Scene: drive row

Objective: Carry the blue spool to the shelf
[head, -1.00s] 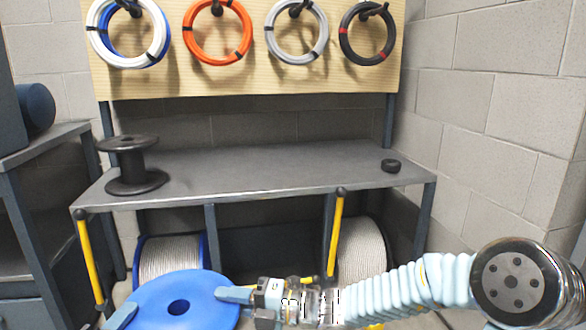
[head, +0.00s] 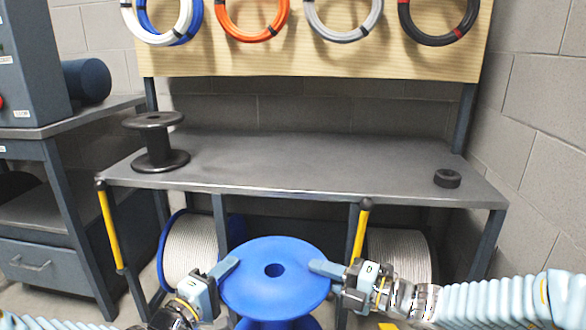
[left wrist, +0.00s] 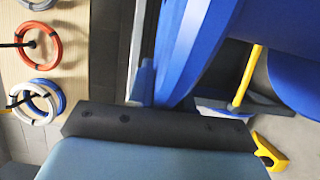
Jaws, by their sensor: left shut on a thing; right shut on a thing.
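The blue spool (head: 275,290) is upright in the lower middle of the head view, with its round top flange and centre hole facing up. My left gripper (head: 230,268) is shut on the left side of its flange, and my right gripper (head: 322,268) is shut on the right side. The spool is held in front of the shelf (head: 300,165), a grey top on a dark frame. The spool (left wrist: 195,45) fills the upper middle of the left wrist view. Its lower part is cut off by the head view's bottom edge.
A black empty spool (head: 157,145) stands at the shelf's left end, and a small black roll (head: 447,178) lies near its right end. The top between them is clear. Yellow bars (head: 110,230) stand at the front. Coiled cables (head: 252,15) hang on the board above.

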